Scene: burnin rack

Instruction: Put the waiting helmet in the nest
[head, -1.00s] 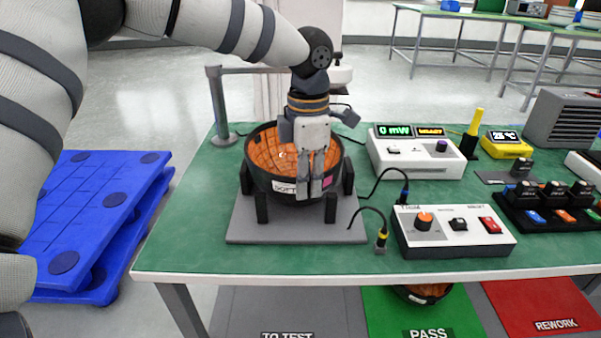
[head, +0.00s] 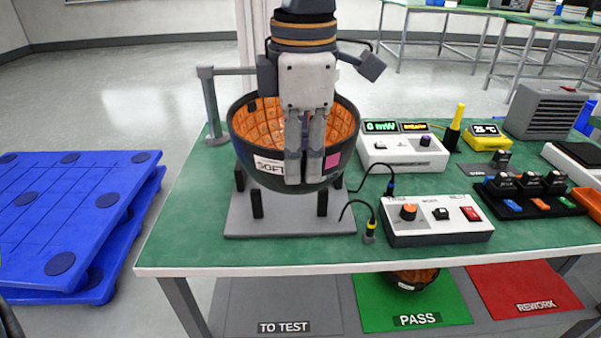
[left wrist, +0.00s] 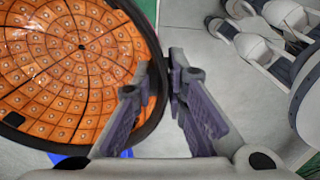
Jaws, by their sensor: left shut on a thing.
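A dark helmet (head: 345,118) with an orange tiled inside, a white label and a pink tag hangs open side up over the nest. My left gripper (head: 304,178) points down and is shut on its near rim. In the left wrist view the gripper (left wrist: 158,92) pinches the rim of the helmet (left wrist: 65,75) between its two fingers. The nest (head: 290,222) is a grey plate with short black posts; the helmet's underside is raised to about the post tops and hides the rear of the plate. Another orange-lined helmet (head: 415,279) lies below the table on the green PASS area.
The grey TO TEST area (head: 285,300) looks bare where visible. The red REWORK area (head: 525,288) is at right. A switch box (head: 436,222), cables and a power meter (head: 402,158) stand right of the nest. A grey post (head: 212,105) stands behind left. Blue pallets (head: 75,215) are at left.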

